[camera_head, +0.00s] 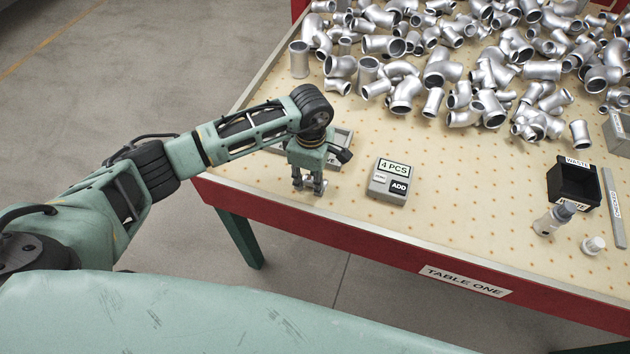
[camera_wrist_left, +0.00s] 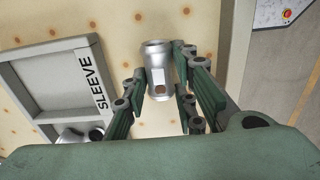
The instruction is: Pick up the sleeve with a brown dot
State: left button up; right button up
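A short silver sleeve (camera_wrist_left: 158,58) shows in the left wrist view, with a pale patch and a brown dot (camera_wrist_left: 160,89) on its side. My left gripper (camera_wrist_left: 160,75) has its two fingers on either side of this sleeve. The fingers look spread, with a narrow gap beside the sleeve; I cannot tell whether either one touches it. In the head view the left gripper (camera_head: 309,190) points down close to the table near its front-left edge, and mostly hides the sleeve. My right gripper is not in view.
A grey tray labelled SLEEVE (camera_wrist_left: 48,53) lies beside the gripper, with silver parts in it. A counter box (camera_head: 389,181) reading 4 PCS stands to the right. Many silver castings (camera_head: 440,70) cover the back.

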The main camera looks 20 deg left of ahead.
pick_arm(q)
grip_shut()
jog(key=shift+r, duration=0.1)
